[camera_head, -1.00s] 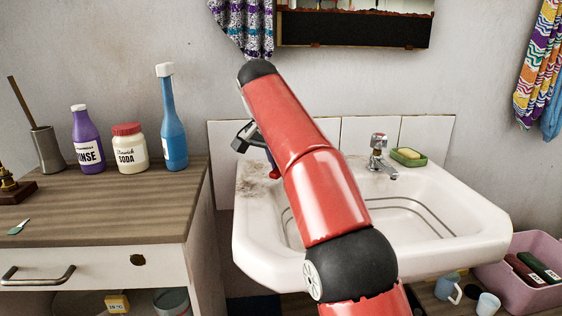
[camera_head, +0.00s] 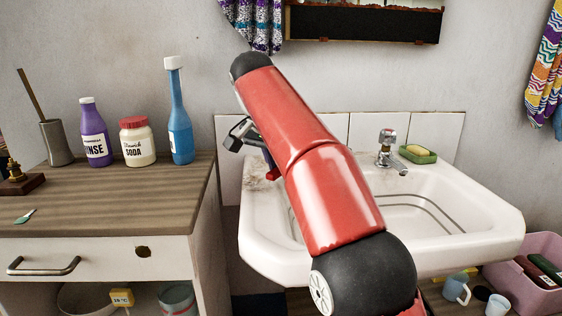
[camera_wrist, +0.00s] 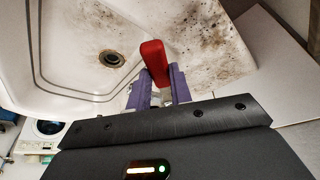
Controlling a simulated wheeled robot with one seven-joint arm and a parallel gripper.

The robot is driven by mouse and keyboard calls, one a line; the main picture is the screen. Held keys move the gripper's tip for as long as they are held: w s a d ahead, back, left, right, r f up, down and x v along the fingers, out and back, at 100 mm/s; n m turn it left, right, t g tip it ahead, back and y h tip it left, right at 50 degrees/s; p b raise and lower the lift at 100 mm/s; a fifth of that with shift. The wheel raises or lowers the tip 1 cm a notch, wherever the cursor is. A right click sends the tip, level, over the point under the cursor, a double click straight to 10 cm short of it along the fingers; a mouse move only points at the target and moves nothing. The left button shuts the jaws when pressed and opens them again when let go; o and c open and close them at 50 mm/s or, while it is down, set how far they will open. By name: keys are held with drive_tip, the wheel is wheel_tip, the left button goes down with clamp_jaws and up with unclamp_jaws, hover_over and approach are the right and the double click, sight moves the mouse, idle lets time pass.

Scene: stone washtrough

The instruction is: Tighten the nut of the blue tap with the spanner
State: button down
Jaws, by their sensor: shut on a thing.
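My gripper (camera_wrist: 160,88) is shut on a red handle (camera_wrist: 154,62), which I take to be the spanner's. The handle sticks out between the purple fingers; the rest of the tool is hidden. In the head view my gripper (camera_head: 266,156) is mostly behind my arm, with the red handle (camera_head: 271,174) showing below it, over the basin's left back corner. A chrome tap (camera_head: 388,150) with a reddish cap stands at the back right of the white basin (camera_head: 480,215). I see no blue tap or nut; my arm covers part of the basin's back.
A wooden counter (camera_head: 110,200) on the left bears several bottles and a jar, including a blue bottle (camera_head: 179,115). A green soap dish (camera_head: 418,155) is right of the tap. A pink crate (camera_head: 535,285) stands low at right. Tiles back the basin.

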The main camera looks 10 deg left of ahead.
drive_tip(key=shift+s+a, duration=0.3)
drive_tip(key=shift+s, duration=0.5)
wheel_tip(320, 180, up, 3)
drive_tip(key=shift+f+p, duration=0.15)
drive_tip(key=shift+p, duration=1.1)
drive_tip(key=shift+w+r, duration=0.15)
drive_tip(key=shift+r, duration=1.5)
drive_tip(key=shift+s, duration=0.2)
